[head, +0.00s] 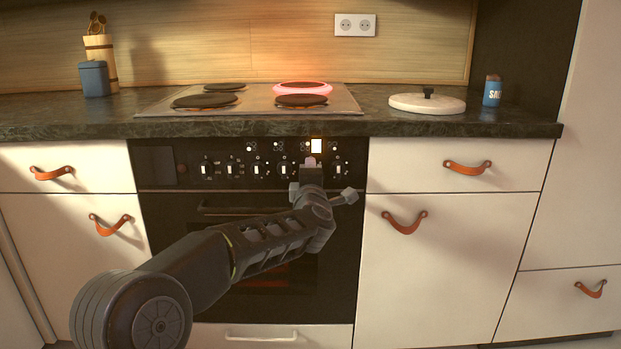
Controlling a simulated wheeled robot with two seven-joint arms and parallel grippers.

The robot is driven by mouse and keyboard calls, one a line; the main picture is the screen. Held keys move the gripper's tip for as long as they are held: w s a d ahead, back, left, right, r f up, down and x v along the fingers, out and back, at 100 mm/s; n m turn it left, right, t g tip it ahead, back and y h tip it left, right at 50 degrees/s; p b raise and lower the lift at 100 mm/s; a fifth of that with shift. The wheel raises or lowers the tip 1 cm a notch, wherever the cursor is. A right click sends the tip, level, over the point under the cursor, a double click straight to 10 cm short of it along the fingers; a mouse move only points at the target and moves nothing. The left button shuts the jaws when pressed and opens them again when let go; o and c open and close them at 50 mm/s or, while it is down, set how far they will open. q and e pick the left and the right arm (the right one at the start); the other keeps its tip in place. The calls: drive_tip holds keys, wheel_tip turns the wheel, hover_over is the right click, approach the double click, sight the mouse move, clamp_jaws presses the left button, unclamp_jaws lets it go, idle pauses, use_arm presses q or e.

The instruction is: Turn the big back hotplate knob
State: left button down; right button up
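The black oven control panel (190,153) carries a row of knobs with white marks. My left gripper (310,163) is at the right part of this row, in front of the spot between the visible knob (284,169) on its left and the rightmost knob (335,169). Any knob there is hidden behind the gripper. Its fingers are too small and covered to tell whether they are open, shut or gripping. The back right hotplate (303,88) glows red with a pink halo. My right gripper is not in view.
The other hotplates, back left (224,86), front left (204,101) and front right (301,100), look dark. A white lid (427,105) and blue salt container (492,93) stand on the dark countertop (520,126). The oven handle (235,209) lies below the panel.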

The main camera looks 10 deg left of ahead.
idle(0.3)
use_arm(q)
drive_tip(key=c, duration=1)
unclamp_jaws()
drive_tip(key=p+v, duration=0.1)
drive_tip(key=v, duration=0.6)
drive_tip(key=shift+s, duration=0.4)
drive_tip(key=shift+d, duration=0.15)
